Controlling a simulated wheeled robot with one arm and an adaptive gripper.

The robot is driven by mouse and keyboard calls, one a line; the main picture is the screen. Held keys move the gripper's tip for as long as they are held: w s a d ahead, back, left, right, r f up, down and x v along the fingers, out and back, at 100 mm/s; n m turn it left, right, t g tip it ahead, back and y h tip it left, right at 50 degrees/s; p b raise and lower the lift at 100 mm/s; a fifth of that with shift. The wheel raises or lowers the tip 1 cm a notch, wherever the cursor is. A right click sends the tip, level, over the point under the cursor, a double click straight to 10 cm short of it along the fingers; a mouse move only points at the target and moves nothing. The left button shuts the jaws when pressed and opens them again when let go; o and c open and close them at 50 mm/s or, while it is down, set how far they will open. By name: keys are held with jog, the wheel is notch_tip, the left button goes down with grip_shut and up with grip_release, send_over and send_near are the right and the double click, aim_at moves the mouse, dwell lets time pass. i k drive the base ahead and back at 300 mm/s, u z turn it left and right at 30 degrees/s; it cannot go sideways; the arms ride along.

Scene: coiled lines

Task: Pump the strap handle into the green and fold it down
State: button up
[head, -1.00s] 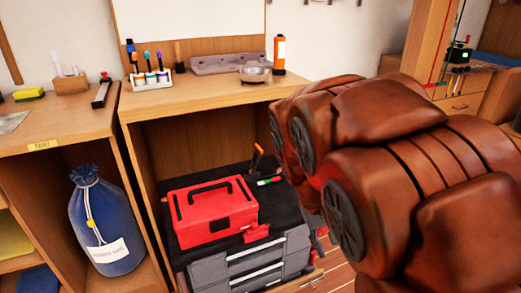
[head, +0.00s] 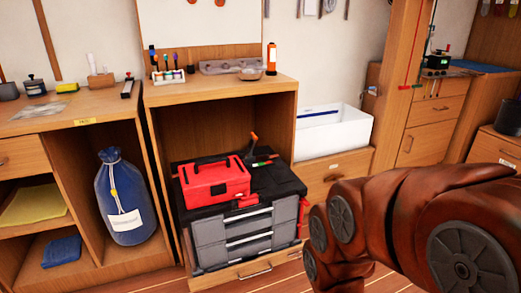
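A dark lever with an orange tip (head: 254,138) stands tilted up behind and right of a red toolbox (head: 215,180). It looks like the strap handle. A small piece with green and red parts (head: 262,163) lies at its foot; I cannot make out a scale. Both are on the black top of a grey drawer unit (head: 240,232) inside an open wooden bay. My brown-covered arm fills the lower right of the head view. My gripper is out of the picture, and the arm is apart from the lever in the view.
A wooden counter (head: 215,90) roofs the bay, with a pen holder (head: 168,76) and an orange-and-white bottle (head: 271,58) on it. A blue sack (head: 121,195) stands in the left bay. A white bin (head: 330,130) sits on drawers at right. Some floor shows in front.

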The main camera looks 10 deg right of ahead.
aim_at(252, 142)
jog(key=u, duration=0.1)
jog(key=k, duration=0.3)
jog(key=z, duration=0.05)
jog(key=i, duration=0.55)
jog(key=u, duration=0.85)
jog(key=i, duration=0.65)
